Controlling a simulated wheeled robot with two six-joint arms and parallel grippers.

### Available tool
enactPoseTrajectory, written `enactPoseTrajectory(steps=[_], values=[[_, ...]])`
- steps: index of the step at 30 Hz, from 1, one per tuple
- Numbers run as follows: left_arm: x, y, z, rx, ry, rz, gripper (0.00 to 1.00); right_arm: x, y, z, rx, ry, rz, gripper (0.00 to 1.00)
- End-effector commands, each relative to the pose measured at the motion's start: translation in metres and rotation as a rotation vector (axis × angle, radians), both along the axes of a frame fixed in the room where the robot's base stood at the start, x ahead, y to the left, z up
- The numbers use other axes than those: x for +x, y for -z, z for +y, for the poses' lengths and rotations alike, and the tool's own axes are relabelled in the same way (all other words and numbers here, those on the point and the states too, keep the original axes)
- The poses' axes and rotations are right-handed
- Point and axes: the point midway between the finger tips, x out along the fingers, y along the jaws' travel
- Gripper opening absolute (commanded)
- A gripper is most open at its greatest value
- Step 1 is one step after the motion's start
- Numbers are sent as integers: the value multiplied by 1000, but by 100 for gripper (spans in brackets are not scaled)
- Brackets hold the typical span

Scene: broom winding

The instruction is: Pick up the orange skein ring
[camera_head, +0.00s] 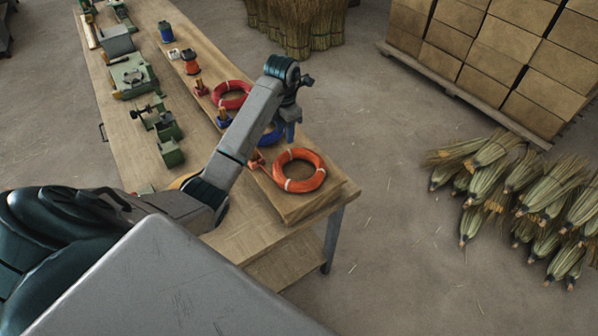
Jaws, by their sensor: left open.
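The orange skein ring (323,180) lies flat on a wooden board (296,211) at the near right corner of the workbench, with pale ties around it. My left arm reaches across the bench from the left. My left gripper (290,132) is open and empty, above and a little behind the ring, apart from it. A blue ring (272,137) lies behind the gripper and is partly hidden by it and the arm. A red ring (231,87) lies farther back. My right gripper does not show.
The long wooden workbench (107,98) carries green machines (134,75) and spools (190,62). Stacked boxes (483,50) on a pallet stand at the back right. Broom bundles (523,190) lie on the floor at right. The floor between them and the bench is clear.

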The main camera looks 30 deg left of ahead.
Motion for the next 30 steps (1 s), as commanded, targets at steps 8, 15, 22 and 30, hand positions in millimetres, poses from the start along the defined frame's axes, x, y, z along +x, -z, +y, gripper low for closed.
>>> enactPoseTrajectory(steps=[8,15,22,30], values=[[0,41,0,-1,0,-2,41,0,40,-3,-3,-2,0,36],[-1,49,-1,-2,1,-1,41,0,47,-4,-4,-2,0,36],[-5,75,-3,-2,1,2,41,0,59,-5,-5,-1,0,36],[-4,95,-2,-1,1,-2,41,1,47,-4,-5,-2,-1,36]])
